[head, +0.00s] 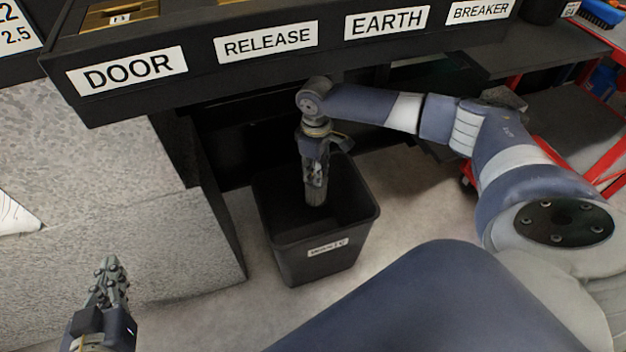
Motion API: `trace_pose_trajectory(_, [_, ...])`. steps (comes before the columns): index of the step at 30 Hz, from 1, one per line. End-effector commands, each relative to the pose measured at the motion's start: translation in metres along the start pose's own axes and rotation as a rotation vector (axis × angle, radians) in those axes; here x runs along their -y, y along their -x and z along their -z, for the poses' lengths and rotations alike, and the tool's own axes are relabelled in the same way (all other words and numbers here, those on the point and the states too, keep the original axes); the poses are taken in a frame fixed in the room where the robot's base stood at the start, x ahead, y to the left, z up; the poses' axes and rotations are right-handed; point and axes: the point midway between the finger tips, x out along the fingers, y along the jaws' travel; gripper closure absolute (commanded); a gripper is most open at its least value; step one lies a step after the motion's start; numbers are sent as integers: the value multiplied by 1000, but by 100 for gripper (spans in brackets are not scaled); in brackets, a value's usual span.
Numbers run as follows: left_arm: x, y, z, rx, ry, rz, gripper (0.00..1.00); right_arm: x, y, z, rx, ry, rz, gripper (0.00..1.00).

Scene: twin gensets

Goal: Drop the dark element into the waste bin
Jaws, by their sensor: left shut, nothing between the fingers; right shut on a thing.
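The waste bin (318,262) is a black open-topped bin with a white label on its front, standing on the floor under the bench. My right gripper (316,186) points down over the bin's opening, with its tips at about the rim or inside. It is shut on the dark element (315,196), of which only a small greyish-dark part shows at the fingertips; the fingers hide the rest. My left gripper (110,268) is shut and empty at the lower left, pointing up, well apart from the bin.
A dark bench front (300,75) with labels DOOR, RELEASE, EARTH and BREAKER overhangs the bin. A speckled grey block (110,190) stands to the left. A red-framed cart (580,140) is at the right. Some floor around the bin is clear.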

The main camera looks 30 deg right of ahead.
Motion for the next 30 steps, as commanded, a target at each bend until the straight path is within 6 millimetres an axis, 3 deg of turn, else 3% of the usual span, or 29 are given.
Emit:
trace_pose_trajectory(7, [0, 0, 1, -3, 0, 0, 100, 0, 1, 0, -1, 0, 0, 100])
trace_pose_trajectory(8, [0, 0, 1, -3, 0, 0, 100, 0, 1, 0, -1, 0, 0, 74])
trace_pose_trajectory(11, [0, 0, 1, -3, 0, 0, 100, 0, 0, 0, -1, 0, 0, 53])
trace_pose_trajectory(23, [0, 0, 0, -1, 0, 0, 100, 0, 4, 0, -1, 0, 0, 53])
trace_pose_trajectory(30, [0, 0, 0, -1, 0, 0, 100, 0, 45, 1, -4, 0, -1, 53])
